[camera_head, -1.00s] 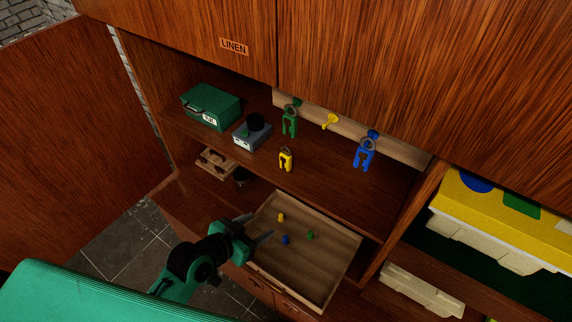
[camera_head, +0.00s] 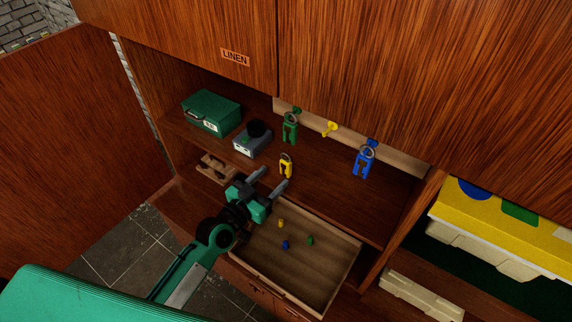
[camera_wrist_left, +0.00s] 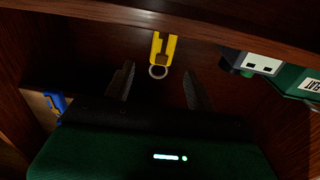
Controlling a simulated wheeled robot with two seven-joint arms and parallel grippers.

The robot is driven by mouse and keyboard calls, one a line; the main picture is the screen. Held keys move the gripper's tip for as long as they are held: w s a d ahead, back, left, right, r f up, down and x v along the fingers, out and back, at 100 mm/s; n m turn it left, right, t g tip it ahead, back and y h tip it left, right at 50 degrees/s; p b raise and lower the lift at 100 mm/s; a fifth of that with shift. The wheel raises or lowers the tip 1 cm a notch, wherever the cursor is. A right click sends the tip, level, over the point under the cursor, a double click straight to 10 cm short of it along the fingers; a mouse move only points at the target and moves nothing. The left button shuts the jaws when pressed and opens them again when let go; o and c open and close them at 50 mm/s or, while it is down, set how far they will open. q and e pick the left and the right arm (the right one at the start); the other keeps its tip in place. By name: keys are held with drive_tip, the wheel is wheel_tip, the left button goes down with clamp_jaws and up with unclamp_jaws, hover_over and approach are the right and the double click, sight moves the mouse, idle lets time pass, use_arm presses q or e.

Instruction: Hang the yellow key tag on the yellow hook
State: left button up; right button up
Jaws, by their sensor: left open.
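The yellow key tag (camera_head: 286,168) with its grey ring stands on the cabinet shelf, left of the middle. It also shows in the left wrist view (camera_wrist_left: 163,48), with its ring towards my fingers. The yellow hook (camera_head: 329,129) is on the pale rail at the back, between the green and blue tags, and is empty. My left gripper (camera_head: 271,181) is open and empty, just in front of the yellow tag and above the drawer's back left. In the left wrist view, its two fingers (camera_wrist_left: 158,85) are spread on either side of the tag's ring. My right gripper is not in view.
A green key tag (camera_head: 290,132) and a blue key tag (camera_head: 363,165) hang on the rail. A green box (camera_head: 211,111) and a grey device (camera_head: 252,142) stand left on the shelf. An open drawer (camera_head: 325,264) below holds small coloured pegs. The shelf's right part is clear.

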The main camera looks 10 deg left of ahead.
sight(283, 165)
use_arm(q)
drive_tip(key=shift+x, duration=0.8)
drive_tip(key=shift+w+d+r+p, duration=0.2)
drive_tip(key=shift+w+p, duration=0.1)
drive_tip(key=shift+w, duration=0.2)
drive_tip(key=p+x, duration=0.1)
drive_tip(key=x, duration=0.3)
drive_tip(key=shift+w+f, duration=0.15)
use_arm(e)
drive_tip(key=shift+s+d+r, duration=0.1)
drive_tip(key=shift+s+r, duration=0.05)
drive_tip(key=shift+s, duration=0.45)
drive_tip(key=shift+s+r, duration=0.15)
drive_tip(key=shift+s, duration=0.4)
use_arm(q)
drive_tip(key=c, duration=1)
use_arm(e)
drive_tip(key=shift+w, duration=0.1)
